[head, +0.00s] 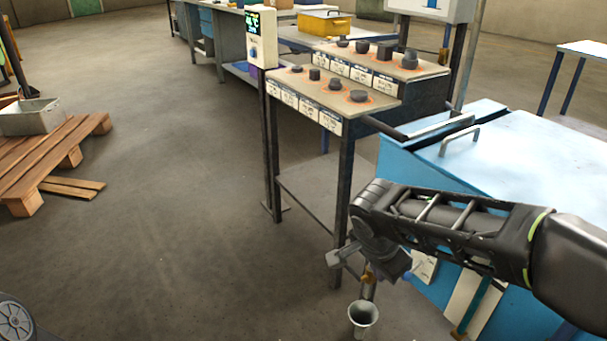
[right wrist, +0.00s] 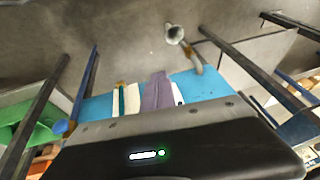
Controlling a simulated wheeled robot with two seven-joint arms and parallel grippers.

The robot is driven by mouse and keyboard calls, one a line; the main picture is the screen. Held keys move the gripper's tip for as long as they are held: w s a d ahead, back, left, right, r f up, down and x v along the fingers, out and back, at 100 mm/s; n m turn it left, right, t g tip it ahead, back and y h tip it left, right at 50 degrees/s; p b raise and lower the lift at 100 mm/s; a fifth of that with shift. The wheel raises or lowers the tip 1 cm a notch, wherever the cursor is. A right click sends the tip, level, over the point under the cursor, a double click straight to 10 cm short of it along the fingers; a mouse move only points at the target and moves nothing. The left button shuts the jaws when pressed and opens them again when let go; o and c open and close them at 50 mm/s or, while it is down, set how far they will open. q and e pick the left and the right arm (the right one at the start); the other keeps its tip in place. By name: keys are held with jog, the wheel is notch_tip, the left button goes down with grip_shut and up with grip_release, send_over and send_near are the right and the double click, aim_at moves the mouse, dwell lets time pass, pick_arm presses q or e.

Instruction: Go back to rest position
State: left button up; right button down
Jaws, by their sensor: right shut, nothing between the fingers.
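My right arm comes in from the right in the head view, over the front of the blue furnace cabinet (head: 500,150). My right gripper (head: 396,268) hangs low at its end, beside the cabinet's front, partly hidden by the wrist. In the right wrist view the gripper (right wrist: 157,92) is shut, with nothing held between its fingers. A metal pipe with a flared mouth (head: 363,314) is just below the gripper; it also shows in the right wrist view (right wrist: 174,34), apart from the fingers. My left gripper is out of view.
A control stand with dark knobs (head: 335,97) is beside the cabinet, its legs close to my right wrist. A display post (head: 262,38) stands behind it. A wooden pallet (head: 40,155) with a metal bin (head: 32,117) is at left. The floor between is clear.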

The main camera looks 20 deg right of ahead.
jog(key=w+a+f+n+t+y, duration=0.35)
jog(key=w+a+n, duration=0.25)
jog(key=a+n, duration=0.3)
jog(key=a+f+n+g+y, duration=0.1)
jog(key=a+f+n+y, duration=0.25)
jog(key=a+f, duration=0.55)
jog(key=s+a+f+g, duration=0.1)
jog(key=s+f, duration=0.3)
jog(key=f, duration=0.4)
jog(key=s+f, duration=0.4)
jog(key=f, duration=0.4)
jog(key=s+a+f+g, duration=0.1)
jog(key=s+f+g, duration=0.1)
jog(key=s+f, duration=0.35)
jog(key=s+a+f+g, duration=0.1)
jog(key=s+f+g, duration=0.1)
jog(key=s, duration=0.6)
notch_tip(320, 180, up, 26)
jog(key=a+p, duration=0.1)
jog(key=p, duration=2.5)
jog(key=shift+f+y, duration=0.15)
jog(key=shift+y, duration=0.15)
